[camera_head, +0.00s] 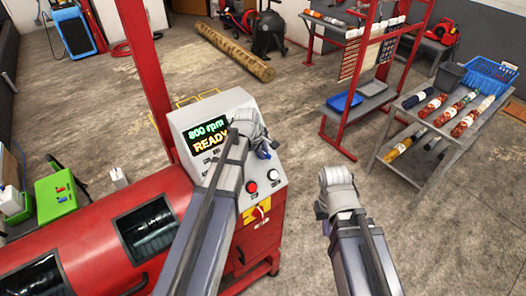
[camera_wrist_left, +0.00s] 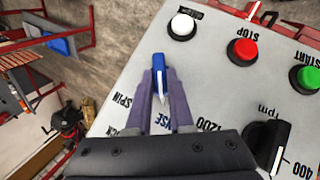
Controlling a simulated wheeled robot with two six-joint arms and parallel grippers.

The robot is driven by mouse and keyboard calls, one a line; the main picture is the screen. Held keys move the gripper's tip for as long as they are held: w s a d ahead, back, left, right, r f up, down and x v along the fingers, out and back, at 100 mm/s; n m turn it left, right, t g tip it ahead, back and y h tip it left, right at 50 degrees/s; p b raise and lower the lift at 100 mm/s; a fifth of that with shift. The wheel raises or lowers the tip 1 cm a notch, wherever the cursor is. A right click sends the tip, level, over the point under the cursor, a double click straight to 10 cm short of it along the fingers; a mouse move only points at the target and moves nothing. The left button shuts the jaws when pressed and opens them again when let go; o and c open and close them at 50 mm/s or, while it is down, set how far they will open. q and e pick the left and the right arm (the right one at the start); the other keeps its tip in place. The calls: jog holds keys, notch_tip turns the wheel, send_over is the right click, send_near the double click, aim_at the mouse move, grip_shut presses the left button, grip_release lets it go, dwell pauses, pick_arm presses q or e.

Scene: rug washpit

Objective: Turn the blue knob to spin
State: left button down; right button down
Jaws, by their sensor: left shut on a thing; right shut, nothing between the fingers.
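The blue knob (camera_wrist_left: 159,72) is on the grey control panel (camera_wrist_left: 215,72), with a white pointer line. In the left wrist view the line points down the picture, towards a partly hidden label ending in "NSE"; the "SPIN" label lies to its left. My left gripper (camera_wrist_left: 160,92) has its fingers on both sides of the knob and is shut on it. In the head view my left gripper (camera_head: 262,146) is at the panel and mostly hides the knob. My right gripper (camera_head: 334,178) is shut and empty, right of the panel, apart from it.
The panel's display (camera_head: 209,134) reads "800 rpm READY". White (camera_wrist_left: 182,25), red (camera_wrist_left: 242,50) and green (camera_wrist_left: 307,78) buttons and a black rpm dial (camera_wrist_left: 268,145) are near the knob. The red machine (camera_head: 90,235) extends left.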

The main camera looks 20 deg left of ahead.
dwell(0.6)
pick_arm(q)
jog(key=shift+w+d+r+m+g+y+p, duration=0.1)
jog(key=shift+w+m+g+y+p, duration=0.2)
jog(key=shift+m+g+p, duration=0.4)
jog(key=shift+w+d+m+g+y, duration=0.15)
jog(key=shift+m+g+y, duration=0.35)
jog(key=shift+m+g, duration=0.5)
jog(key=shift+w+d+f+m+g+y, duration=0.1)
jog(key=shift+m+g+y, duration=0.35)
jog(key=shift+m, duration=0.1)
jog(key=shift+w+d+f+m+g+y, duration=0.1)
jog(key=shift+m+g+y, duration=0.25)
jog(key=shift+m+g, duration=0.15)
jog(key=shift+d+m+g+y+b, duration=0.2)
jog(key=shift+m+g+y+b, duration=0.5)
jog(key=shift+m+y, duration=0.35)
jog(key=shift+m, duration=0.3)
jog(key=c, duration=0.8)
grip_release()
